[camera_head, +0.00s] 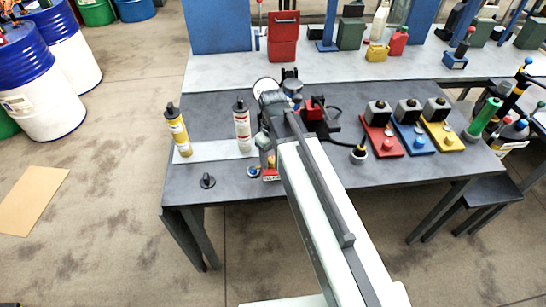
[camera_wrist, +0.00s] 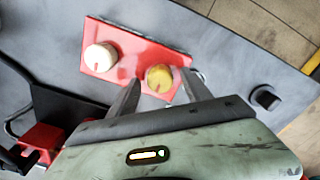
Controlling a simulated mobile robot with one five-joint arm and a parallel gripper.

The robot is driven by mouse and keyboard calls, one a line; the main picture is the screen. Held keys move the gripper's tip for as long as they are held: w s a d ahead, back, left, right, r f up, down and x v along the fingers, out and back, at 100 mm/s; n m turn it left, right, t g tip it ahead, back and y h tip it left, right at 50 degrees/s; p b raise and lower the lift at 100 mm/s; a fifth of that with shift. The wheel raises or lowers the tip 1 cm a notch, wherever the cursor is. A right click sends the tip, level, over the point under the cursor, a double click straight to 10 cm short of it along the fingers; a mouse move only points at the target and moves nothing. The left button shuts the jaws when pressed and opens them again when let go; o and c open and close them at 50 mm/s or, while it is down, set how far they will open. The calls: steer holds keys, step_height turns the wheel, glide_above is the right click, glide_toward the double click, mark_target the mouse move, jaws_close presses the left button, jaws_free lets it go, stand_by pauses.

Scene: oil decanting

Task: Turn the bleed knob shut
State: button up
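A red plate (camera_wrist: 122,60) lies on the grey bench in the wrist view. It carries a cream-white knob (camera_wrist: 101,56) at its left and a yellow knob (camera_wrist: 159,78) at its right, each with a small red mark. I cannot tell from a label which one is the bleed knob. My gripper (camera_wrist: 163,82) is open, with one finger on each side of the yellow knob. Contact with the knob is not clear. In the head view my arm hides most of the plate; only a small red edge (camera_head: 270,178) shows.
A small black fitting (camera_wrist: 265,98) lies beside the plate near the bench edge; it also shows in the head view (camera_head: 207,181). A yellow cartridge (camera_head: 179,131) and a white cartridge (camera_head: 242,126) stand nearby. Red, blue and yellow pump plates (camera_head: 443,137) sit to the right.

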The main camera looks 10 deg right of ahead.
mark_target(273, 159)
steer(key=shift+r, duration=0.1)
step_height(273, 159, up, 8)
steer(key=p, duration=0.8)
steer(key=shift+f, duration=0.2)
steer(key=shift+m, duration=0.7)
steer(key=d+f+b, duration=0.1)
steer(key=s+d+f+b, duration=0.1)
steer(key=d, duration=0.1)
steer(key=d+f+b, duration=0.1)
steer(key=d, duration=0.1)
steer(key=shift+s+d, duration=0.2)
steer(key=shift+d, duration=0.05)
steer(key=s+d+m, duration=0.1)
steer(key=d, duration=0.1)
steer(key=s+d+f+m+b, duration=0.1)
steer(key=s, duration=0.1)
steer(key=shift+d+f+m, duration=0.1)
steer(key=shift+d+m, duration=0.2)
steer(key=shift+d, duration=0.1)
steer(key=m, duration=0.3)
steer(key=shift+s+r, duration=0.4)
